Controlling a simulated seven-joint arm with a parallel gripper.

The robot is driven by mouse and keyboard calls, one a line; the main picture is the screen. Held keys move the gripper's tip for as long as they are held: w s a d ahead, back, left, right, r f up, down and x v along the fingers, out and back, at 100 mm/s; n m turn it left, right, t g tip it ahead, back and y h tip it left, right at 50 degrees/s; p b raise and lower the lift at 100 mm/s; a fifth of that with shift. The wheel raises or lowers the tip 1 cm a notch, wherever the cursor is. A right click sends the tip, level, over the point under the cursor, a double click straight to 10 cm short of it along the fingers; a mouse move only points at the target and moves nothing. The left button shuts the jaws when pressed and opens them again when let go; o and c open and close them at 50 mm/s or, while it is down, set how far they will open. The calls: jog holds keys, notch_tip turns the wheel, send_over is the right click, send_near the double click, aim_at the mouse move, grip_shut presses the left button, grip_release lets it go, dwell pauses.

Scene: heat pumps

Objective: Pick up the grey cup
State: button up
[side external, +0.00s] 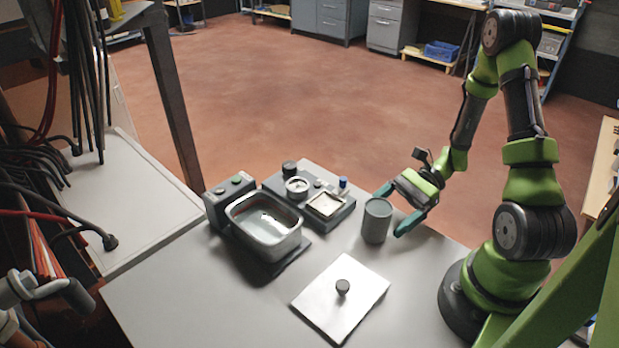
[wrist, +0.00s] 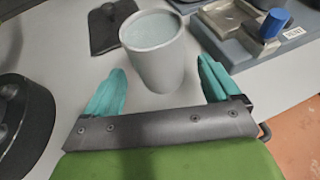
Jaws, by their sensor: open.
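The grey cup (side external: 376,221) stands upright on the table, right of the metal basin, in the side external view. In the wrist view the cup (wrist: 154,58) is just ahead of my gripper, its lower part between the two teal fingertips. My gripper (side external: 391,212) is open, with a finger on either side of the cup's near side. In the wrist view gaps show between the cup and both fingers of my gripper (wrist: 158,84). The cup's inside looks pale grey-green.
A metal basin (side external: 265,225) and a dark fixture board (side external: 335,222) with a blue-capped piece (side external: 343,183) stand left of the cup. A flat square plate with a knob (side external: 340,300) lies in front. The table (side external: 175,300) is bare at the front left.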

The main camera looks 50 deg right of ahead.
aim_at(366, 231)
jog(key=x, duration=0.5)
jog(key=shift+a, duration=0.15)
jog(key=shift+c, duration=0.3)
jog(key=shift+r, duration=0.1)
jog(key=c, duration=1.1)
jog(key=shift+c, duration=0.2)
jog(key=shift+r, duration=0.15)
notch_tip(366, 231, up, 10)
